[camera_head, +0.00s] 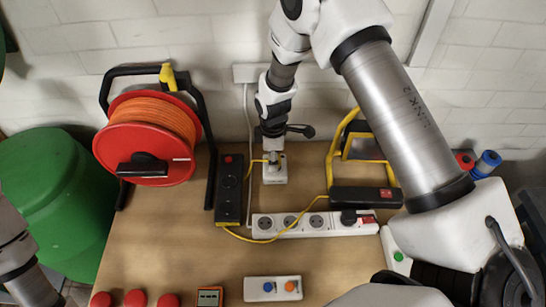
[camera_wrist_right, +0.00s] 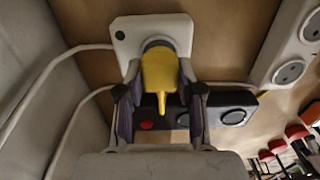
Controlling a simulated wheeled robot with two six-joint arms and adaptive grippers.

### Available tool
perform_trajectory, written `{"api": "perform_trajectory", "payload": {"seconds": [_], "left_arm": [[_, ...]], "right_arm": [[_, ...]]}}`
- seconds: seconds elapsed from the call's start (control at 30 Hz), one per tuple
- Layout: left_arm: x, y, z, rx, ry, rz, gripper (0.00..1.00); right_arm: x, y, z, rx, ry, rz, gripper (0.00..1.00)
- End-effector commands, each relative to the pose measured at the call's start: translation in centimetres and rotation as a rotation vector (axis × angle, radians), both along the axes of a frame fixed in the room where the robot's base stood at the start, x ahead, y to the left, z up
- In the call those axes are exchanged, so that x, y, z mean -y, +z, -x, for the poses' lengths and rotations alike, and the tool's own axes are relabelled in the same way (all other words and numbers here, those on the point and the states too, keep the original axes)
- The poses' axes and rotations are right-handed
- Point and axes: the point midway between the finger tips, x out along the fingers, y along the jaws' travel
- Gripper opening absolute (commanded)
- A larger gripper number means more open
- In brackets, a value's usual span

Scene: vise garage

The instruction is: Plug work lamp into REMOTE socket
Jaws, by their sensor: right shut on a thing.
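My right gripper (camera_head: 273,153) points down over a small white socket box (camera_head: 275,176) near the wall. It is shut on a yellow plug (camera_wrist_right: 160,76), seen between the fingers in the right wrist view. The plug is at the round grey socket of the white box (camera_wrist_right: 124,50); I cannot tell how deep it sits. A yellow cord (camera_head: 284,234) loops around the power strips toward the work lamp (camera_head: 334,153), a yellow frame with a black base. No REMOTE label is readable. Only part of my left arm shows at the lower left; its gripper is out of view.
A black power strip (camera_head: 229,200) stands left of the box, a white one (camera_head: 291,225) in front, with a black plug at its right end. An orange cable reel (camera_head: 150,135) is at left.

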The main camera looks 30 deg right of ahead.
Motion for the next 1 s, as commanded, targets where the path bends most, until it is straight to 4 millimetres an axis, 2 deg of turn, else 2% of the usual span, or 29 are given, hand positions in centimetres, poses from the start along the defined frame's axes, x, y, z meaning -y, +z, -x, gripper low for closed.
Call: {"api": "perform_trajectory", "payload": {"seconds": [0.7,0.73,0.8,1.0], "left_arm": [[0.0,-0.8,0.0,0.0,0.0,0.0,0.83],[0.0,-0.7,0.0,0.0,0.0,0.0,0.83],[0.0,-0.7,0.0,0.0,0.0,0.0,0.83],[0.0,-0.7,0.0,0.0,0.0,0.0,0.83]], "right_arm": [[0.0,-1.3,0.0,0.0,0.0,0.0,0.06],[0.0,-1.2,0.0,0.0,0.0,0.0,0.47],[0.0,-1.2,0.0,0.0,0.0,0.0,0.66],[0.0,-1.2,0.0,0.0,0.0,0.0,0.66]]}}
